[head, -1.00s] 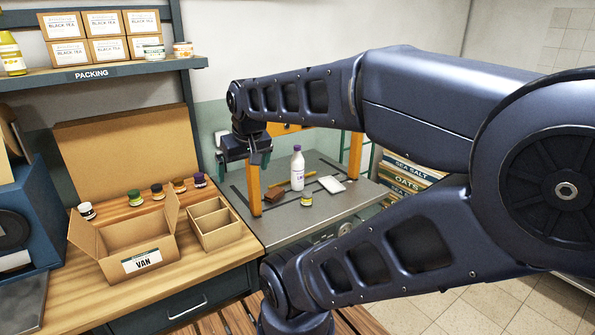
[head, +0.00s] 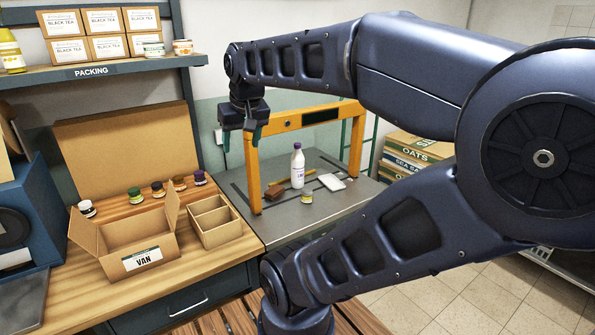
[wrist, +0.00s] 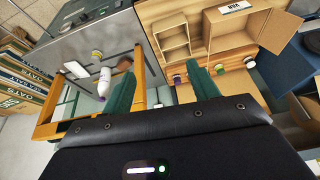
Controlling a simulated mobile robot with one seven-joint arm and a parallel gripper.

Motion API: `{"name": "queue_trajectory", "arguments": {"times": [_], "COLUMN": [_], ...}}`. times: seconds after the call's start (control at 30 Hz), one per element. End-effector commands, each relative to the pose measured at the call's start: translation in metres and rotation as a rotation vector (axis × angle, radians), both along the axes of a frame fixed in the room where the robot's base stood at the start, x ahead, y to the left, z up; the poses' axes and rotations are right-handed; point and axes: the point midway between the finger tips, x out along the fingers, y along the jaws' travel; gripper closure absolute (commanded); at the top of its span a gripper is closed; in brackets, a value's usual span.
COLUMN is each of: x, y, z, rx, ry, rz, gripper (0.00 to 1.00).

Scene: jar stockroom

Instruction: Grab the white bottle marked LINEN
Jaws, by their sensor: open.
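The white bottle (head: 298,167) with a purple cap stands upright on the grey metal table under an orange frame. Its label is too small to read. The bottle also shows in the wrist view (wrist: 104,83), left of the fingers. My gripper (head: 240,138) is open and empty, pointing down, in the air left of the orange frame and apart from the bottle. In the wrist view my gripper's two green fingers (wrist: 160,83) are spread with nothing between them.
The orange frame (head: 252,172) stands between my gripper and the bottle. A small yellow-labelled jar (head: 306,197), a brown block (head: 273,192) and a white pad (head: 331,182) lie near the bottle. The VAN box (head: 140,240) and a divided carton (head: 213,222) sit on the wooden bench.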

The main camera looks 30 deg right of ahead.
Motion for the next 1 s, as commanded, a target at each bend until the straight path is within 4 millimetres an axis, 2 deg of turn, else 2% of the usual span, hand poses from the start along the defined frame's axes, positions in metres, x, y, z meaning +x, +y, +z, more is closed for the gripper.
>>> {"name": "queue_trajectory", "arguments": {"times": [0.23,0.37,0.7,1.0], "x": [0.036,0.064,0.148,0.219], "y": [-0.019,-0.036,-0.099,-0.164], "z": [0.024,0.039,0.069,0.078], "rx": [0.069,0.116,0.227,0.283], "ry": [0.04,0.07,0.151,0.206], "rz": [-0.168,-0.301,-0.718,-1.096], "gripper": [0.4,0.4,0.4,0.4]}}
